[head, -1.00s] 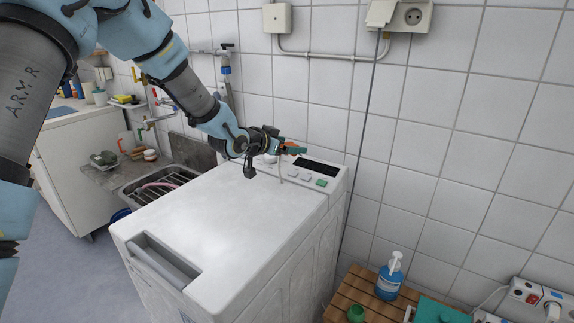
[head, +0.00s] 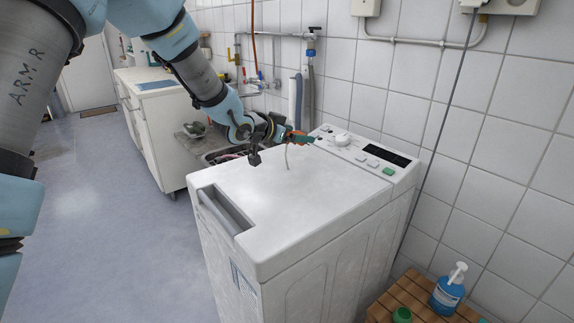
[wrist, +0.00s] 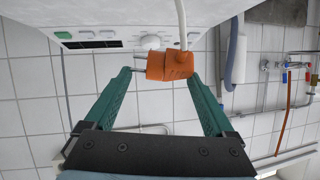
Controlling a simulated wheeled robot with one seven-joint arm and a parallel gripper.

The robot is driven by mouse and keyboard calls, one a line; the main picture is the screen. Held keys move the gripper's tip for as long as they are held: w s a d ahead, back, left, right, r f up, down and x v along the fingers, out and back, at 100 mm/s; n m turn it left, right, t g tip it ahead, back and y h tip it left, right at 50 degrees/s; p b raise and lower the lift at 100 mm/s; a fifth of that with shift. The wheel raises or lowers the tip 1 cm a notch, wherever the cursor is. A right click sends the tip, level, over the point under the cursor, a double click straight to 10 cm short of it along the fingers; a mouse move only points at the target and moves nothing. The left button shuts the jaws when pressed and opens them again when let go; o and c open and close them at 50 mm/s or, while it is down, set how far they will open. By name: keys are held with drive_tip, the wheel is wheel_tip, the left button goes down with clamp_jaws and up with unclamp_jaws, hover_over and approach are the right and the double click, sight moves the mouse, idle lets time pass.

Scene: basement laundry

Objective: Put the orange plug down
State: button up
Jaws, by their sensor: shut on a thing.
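The orange plug (wrist: 170,66) is held between the green fingers of my gripper (wrist: 168,72) in the wrist view. A white cable runs from the plug past the machine's edge in that view. In the head view my gripper (head: 301,139) is over the far left part of the white washing machine's top (head: 285,195), beside the control panel. The plug (head: 291,134) shows there only as a small orange patch, and the cable hangs down toward the lid. My gripper is shut on the plug.
The machine's control panel (head: 365,152) with a dial runs along the back. A sink (head: 225,152) and a white cabinet (head: 150,125) stand to the left. A wooden slatted stand (head: 415,295) with a blue bottle (head: 447,292) is at the lower right. The lid is mostly clear.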

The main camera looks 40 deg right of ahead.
drive_tip(key=shift+f+p, duration=0.55)
drive_tip(key=shift+f, duration=2.7)
drive_tip(key=shift+f, duration=0.1)
drive_tip(key=shift+f, duration=0.15)
drive_tip(key=o, duration=1.1)
drive_tip(key=shift+c, duration=0.2)
